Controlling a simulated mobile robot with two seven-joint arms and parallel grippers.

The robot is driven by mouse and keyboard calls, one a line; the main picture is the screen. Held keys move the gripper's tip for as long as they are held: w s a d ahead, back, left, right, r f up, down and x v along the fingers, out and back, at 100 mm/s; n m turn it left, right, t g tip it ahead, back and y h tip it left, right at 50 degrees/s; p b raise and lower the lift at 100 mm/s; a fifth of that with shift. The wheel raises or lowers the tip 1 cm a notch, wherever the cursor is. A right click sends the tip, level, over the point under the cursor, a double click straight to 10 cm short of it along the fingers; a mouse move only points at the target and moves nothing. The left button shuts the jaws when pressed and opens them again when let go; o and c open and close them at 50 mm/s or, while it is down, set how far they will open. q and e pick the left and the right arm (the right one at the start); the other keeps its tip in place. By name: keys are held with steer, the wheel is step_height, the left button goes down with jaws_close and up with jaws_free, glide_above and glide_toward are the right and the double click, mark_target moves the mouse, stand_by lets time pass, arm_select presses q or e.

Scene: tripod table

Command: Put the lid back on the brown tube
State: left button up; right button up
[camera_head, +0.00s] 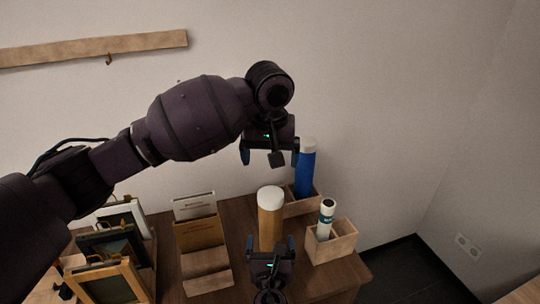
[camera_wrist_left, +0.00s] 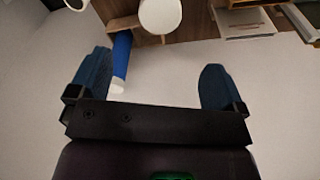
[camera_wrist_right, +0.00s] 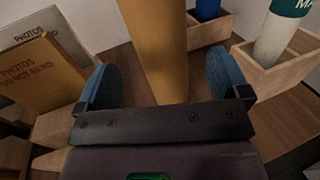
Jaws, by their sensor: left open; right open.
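The brown tube (camera_head: 270,228) stands upright near the middle of the table, and also shows in the right wrist view (camera_wrist_right: 155,45). The white lid (camera_head: 270,196) sits on its top; in the left wrist view it is a white disc (camera_wrist_left: 160,14). My left gripper (camera_head: 270,156) is open and empty, above and apart from the lid. My right gripper (camera_head: 270,246) is open on the near side of the tube, with the tube between its fingers in the right wrist view; I see no clear contact.
A blue tube (camera_head: 305,172) with a white top stands in a wooden box behind. A white-and-teal tube (camera_head: 326,215) leans in another wooden box (camera_head: 345,236) at right. A rack of envelopes (camera_head: 203,240) and picture frames (camera_head: 110,285) stand at left.

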steer(key=shift+s, duration=2.1)
arm_select(q)
steer(key=shift+f, duration=0.1)
